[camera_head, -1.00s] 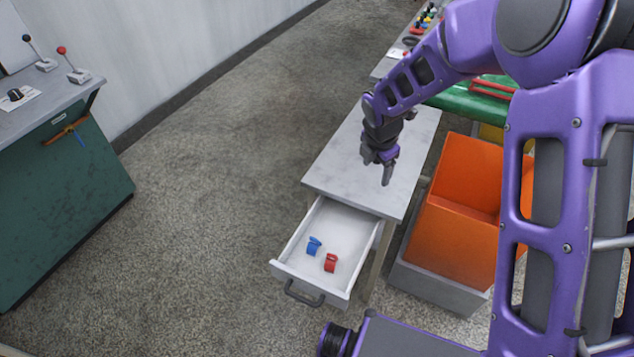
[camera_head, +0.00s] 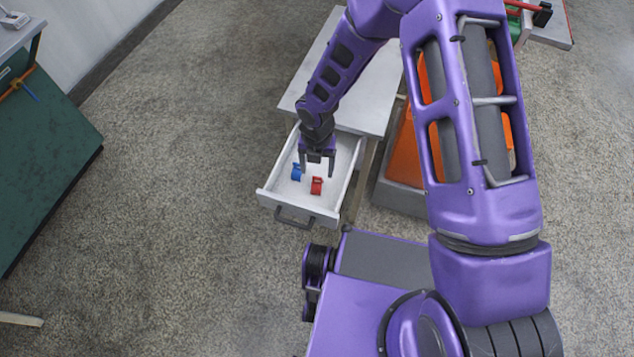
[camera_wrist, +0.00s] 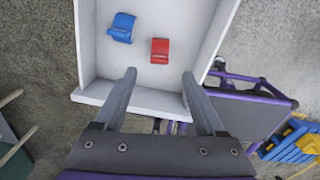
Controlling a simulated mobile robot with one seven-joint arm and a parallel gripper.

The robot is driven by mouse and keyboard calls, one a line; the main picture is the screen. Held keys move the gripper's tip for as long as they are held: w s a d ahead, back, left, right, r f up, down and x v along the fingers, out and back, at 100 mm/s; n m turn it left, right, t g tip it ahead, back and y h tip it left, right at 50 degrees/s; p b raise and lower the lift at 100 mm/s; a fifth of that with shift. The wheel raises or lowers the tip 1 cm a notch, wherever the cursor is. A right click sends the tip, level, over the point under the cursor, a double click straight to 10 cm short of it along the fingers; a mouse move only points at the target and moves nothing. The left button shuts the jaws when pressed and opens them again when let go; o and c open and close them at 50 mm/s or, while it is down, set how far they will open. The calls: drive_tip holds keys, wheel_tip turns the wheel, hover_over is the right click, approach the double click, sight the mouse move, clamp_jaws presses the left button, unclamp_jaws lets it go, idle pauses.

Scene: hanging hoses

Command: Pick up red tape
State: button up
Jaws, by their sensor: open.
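The red tape (camera_head: 316,185) lies in the open white drawer (camera_head: 271,189), to the right of the blue tape (camera_head: 296,172). In the wrist view the red tape (camera_wrist: 160,51) shows beyond my fingertips, between their lines, with the blue tape (camera_wrist: 122,27) to its left. My gripper (camera_head: 317,168) is open and empty above the drawer, just over the two tapes in the head view. Its two fingers also show apart in the wrist view (camera_wrist: 158,76). The gripper does not appear to touch the red tape.
The drawer belongs to a small white table (camera_head: 363,95), whose top is behind and above it. Orange bins (camera_head: 402,160) stand to the right of it. The floor between is clear.

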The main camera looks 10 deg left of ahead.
sight(317, 177)
drive_tip(key=shift+w+f, duration=0.15)
drive_tip(key=shift+f, duration=1.4)
drive_tip(key=shift+w+f, duration=0.1)
drive_tip(key=shift+f, duration=1.4)
drive_tip(key=shift+c, duration=0.3)
clamp_jaws()
